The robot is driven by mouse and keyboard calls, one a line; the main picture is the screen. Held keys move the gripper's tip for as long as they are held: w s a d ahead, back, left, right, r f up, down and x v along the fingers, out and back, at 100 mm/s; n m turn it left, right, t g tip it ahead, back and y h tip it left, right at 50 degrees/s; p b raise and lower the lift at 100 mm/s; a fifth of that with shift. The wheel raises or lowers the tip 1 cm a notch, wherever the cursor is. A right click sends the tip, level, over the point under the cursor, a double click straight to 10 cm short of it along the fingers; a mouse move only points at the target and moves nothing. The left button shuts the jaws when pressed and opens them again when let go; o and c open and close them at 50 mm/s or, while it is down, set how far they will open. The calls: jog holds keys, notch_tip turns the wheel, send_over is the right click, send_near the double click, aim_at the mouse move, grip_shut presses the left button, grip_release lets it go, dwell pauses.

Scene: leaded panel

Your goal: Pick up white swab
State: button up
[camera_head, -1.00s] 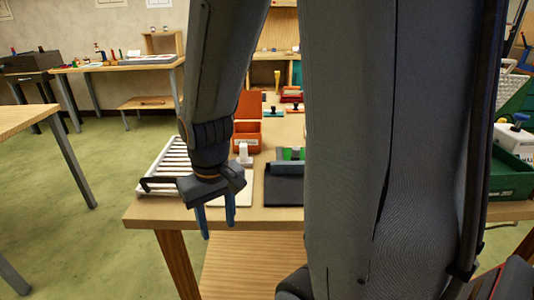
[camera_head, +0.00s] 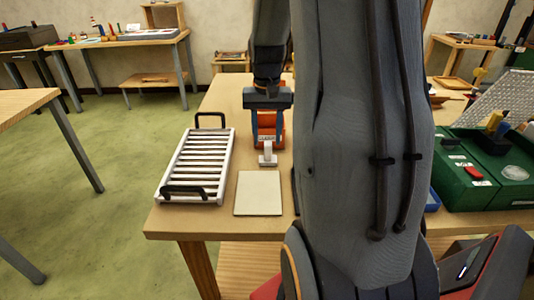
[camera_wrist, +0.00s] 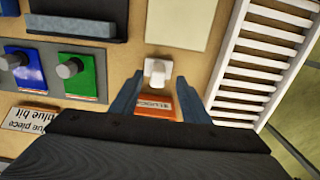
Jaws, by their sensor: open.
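A small white upright piece (camera_head: 267,157), which I take for the white swab, stands on the table behind a pale flat square. It also shows in the wrist view (camera_wrist: 158,71), with a squarish top. My gripper (camera_head: 267,138) points down over the table, close to the white piece. In the wrist view my gripper (camera_wrist: 158,90) has its two blue fingers apart, with the white piece just beyond the gap between their tips. Nothing is held. An orange labelled bin (camera_wrist: 155,104) shows between the fingers and is partly hidden by them in the head view.
A white slatted rack (camera_head: 199,165) with dark handles stands left. The pale square (camera_head: 259,194) lies in front. Blue (camera_wrist: 22,66) and green (camera_wrist: 83,75) knobbed pieces and a dark tray (camera_wrist: 75,25) are nearby. A green case (camera_head: 480,170) stands at right.

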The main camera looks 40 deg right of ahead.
aim_at(268, 144)
jog(key=shift+d+f+p, duration=0.15)
jog(key=shift+f+p, duration=0.8)
jog(key=shift+f, duration=1.55)
jog(key=shift+c, duration=0.4)
grip_shut()
